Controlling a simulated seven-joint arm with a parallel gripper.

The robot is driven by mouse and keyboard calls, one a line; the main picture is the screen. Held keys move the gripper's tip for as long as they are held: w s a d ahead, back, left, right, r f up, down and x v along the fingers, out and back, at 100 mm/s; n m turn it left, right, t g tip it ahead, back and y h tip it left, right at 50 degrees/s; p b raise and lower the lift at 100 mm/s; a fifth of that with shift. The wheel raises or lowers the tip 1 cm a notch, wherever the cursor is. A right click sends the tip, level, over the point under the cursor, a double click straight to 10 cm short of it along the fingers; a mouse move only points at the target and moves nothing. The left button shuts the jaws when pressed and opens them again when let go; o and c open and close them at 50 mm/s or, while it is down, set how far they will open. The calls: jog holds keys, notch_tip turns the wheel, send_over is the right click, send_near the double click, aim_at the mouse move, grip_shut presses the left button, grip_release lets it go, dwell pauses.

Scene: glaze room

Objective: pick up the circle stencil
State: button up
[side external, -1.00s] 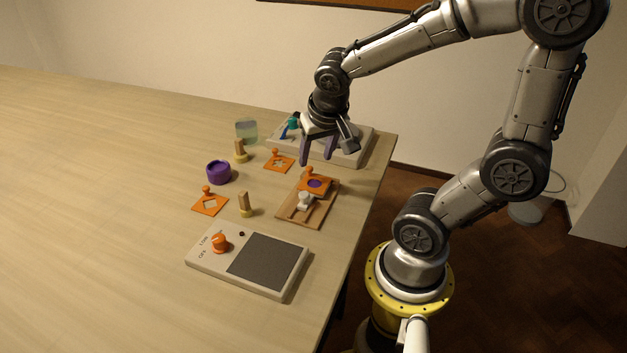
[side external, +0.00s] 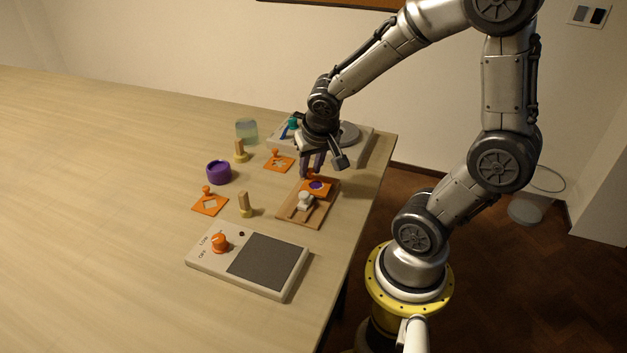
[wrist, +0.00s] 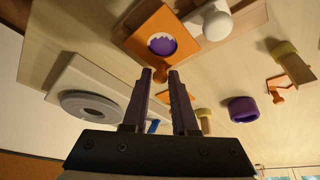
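The circle stencil (side external: 328,187) is an orange plate with a round hole and an orange knob. It lies at the far end of a wooden board (side external: 290,219), and purple shows through its hole. It also shows at the top of the wrist view (wrist: 188,38), its knob toward my fingers. My gripper (side external: 311,172) is above the knob side of the stencil, pointing down. In the wrist view my gripper (wrist: 160,74) has its fingers apart, with the knob lined up between the tips. Whether they reach down around the knob I cannot tell.
A white-topped tool (side external: 305,199) lies on the board near the stencil. Two other orange stencils (side external: 271,163) (side external: 201,207), a purple pot (side external: 218,174) and wooden-handled tools (side external: 244,203) stand left. A hotplate (side external: 292,289) is in front; a pale wheel unit (side external: 359,157) is behind.

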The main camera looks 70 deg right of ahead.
grip_shut()
jog(key=shift+r, duration=0.1)
